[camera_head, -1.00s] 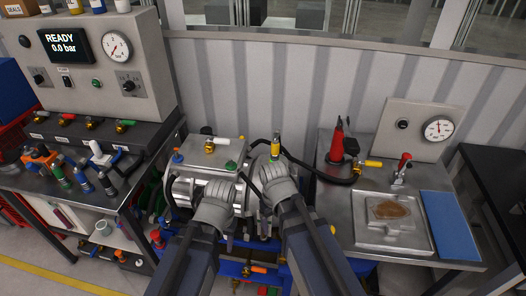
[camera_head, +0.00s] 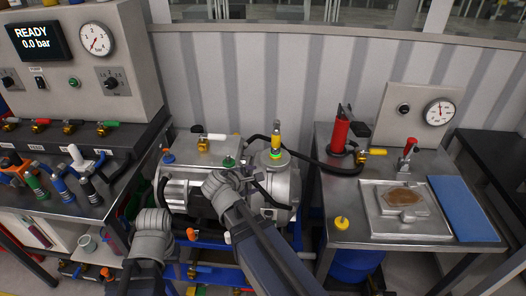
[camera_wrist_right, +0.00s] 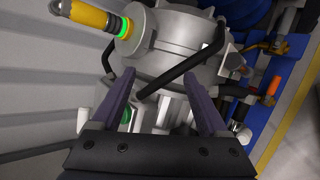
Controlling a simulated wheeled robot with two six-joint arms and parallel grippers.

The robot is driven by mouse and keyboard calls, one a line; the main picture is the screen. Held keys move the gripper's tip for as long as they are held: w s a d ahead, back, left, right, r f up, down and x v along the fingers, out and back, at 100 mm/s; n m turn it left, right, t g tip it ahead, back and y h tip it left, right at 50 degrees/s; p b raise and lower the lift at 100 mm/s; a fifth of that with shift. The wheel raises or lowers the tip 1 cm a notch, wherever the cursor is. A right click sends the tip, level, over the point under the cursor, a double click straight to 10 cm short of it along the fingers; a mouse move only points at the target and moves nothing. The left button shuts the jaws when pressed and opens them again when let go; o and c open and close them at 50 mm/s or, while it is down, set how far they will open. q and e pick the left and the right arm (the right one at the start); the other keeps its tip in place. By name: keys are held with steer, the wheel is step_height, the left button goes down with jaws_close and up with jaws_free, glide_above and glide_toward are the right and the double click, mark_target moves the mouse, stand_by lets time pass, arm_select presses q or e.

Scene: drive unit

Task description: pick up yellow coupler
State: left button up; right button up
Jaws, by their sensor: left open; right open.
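The yellow coupler (camera_head: 276,135) stands upright on the right end of the grey drive unit (camera_head: 205,160), above a glowing green ring. It also shows at the upper left of the right wrist view (camera_wrist_right: 82,14). My right gripper (camera_head: 226,183) is at the front of the unit, lower and left of the coupler. In the right wrist view its two fingers (camera_wrist_right: 160,100) are apart, with a black hose crossing between them and the coupler beyond, not held. My left gripper (camera_head: 152,222) is left of the unit's front, away from the coupler; its fingers are hard to make out.
A left bench (camera_head: 65,210) carries green, blue and grey couplers and a control box. The right table (camera_head: 345,185) holds a red tool (camera_head: 340,130), a tray (camera_head: 378,228), a blue mat (camera_head: 462,208) and a yellow knob-like piece (camera_head: 342,222) near its edge. A black hose runs beside the coupler.

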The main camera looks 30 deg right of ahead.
mark_target(274, 143)
steer(key=w+d+n+t+h+b, duration=0.1)
steer(key=w+d+n+b, duration=0.1)
steer(key=w+d+n+t+h+b, duration=0.1)
steer(key=d+n+b, duration=0.1)
steer(key=d, duration=0.1)
steer(key=w+d+r+n+t+h+b, duration=0.1)
steer(key=w+d+n+b, duration=0.1)
steer(key=n, duration=0.1)
steer(key=shift+w+d, duration=0.25)
steer(key=shift+w, duration=0.1)
steer(key=d+n+t+b, duration=0.1)
steer(key=n, duration=0.1)
steer(key=w+d+r+n+t+h+b, duration=0.1)
steer(key=n, duration=0.1)
steer(key=w+d+n, duration=0.1)
steer(key=n, duration=0.1)
steer(key=shift+w+d+r+t+b, duration=0.15)
steer(key=shift+r+t+b, duration=0.25)
steer(key=shift+w+d+r+n+t+h, duration=0.1)
steer(key=shift+r+n+t+h, duration=0.2)
steer(key=shift+n, duration=0.5)
steer(key=shift+x, duration=4)
steer(key=shift+f, duration=0.2)
jaws_close()
